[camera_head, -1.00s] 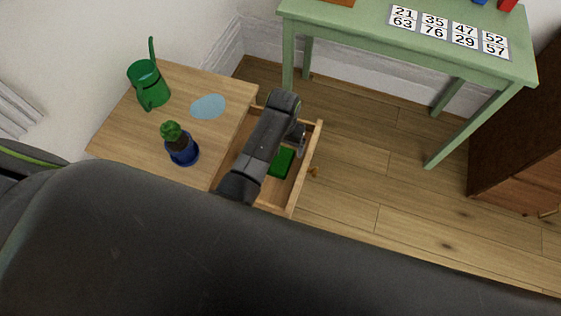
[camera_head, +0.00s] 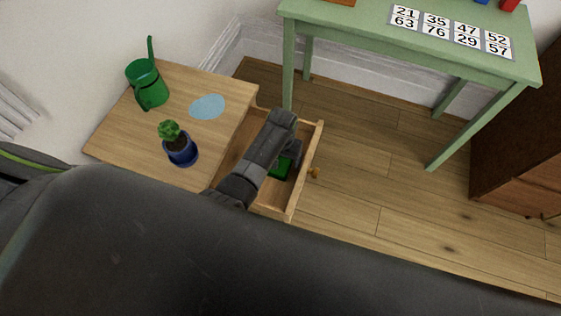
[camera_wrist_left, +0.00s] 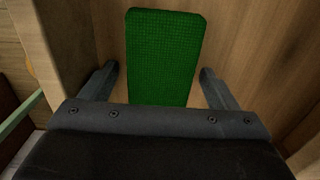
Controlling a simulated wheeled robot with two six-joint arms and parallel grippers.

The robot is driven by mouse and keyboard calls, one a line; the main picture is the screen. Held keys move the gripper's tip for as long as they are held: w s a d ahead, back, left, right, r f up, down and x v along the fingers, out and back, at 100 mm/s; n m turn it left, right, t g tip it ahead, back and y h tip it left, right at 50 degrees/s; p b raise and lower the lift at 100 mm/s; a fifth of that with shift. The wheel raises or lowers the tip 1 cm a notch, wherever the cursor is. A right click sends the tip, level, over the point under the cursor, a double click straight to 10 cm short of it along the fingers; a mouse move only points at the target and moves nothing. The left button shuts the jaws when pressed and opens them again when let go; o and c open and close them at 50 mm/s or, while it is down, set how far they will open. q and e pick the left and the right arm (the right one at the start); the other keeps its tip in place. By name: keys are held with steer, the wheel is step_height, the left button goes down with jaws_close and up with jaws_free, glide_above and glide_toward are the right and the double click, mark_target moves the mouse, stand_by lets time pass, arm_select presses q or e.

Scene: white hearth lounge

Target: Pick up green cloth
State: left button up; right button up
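The green cloth (camera_head: 279,169) lies flat inside the open wooden drawer (camera_head: 303,178), partly hidden by my left arm in the head view. In the left wrist view the cloth (camera_wrist_left: 161,56) is a textured green rectangle with rounded corners on the drawer floor. My left gripper (camera_wrist_left: 157,76) is open, with one finger on each side of the cloth's width and nothing held. In the head view the left gripper (camera_head: 291,157) is down in the drawer, its fingertips hard to make out. My right gripper is not in view.
The drawer belongs to a wooden side table (camera_head: 125,136) bearing a green watering can (camera_head: 147,86), a plant in a blue pot (camera_head: 181,152) and a light blue patch (camera_head: 207,107). A green table (camera_head: 450,62) with number cards stands behind.

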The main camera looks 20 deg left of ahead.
arm_select(q)
steer(key=c, duration=0.9)
step_height(320, 180, up, 10)
steer(key=shift+r+p, duration=0.1)
steer(key=shift+p, duration=1.05)
steer(key=o, duration=0.3)
steer(key=shift+c, duration=1)
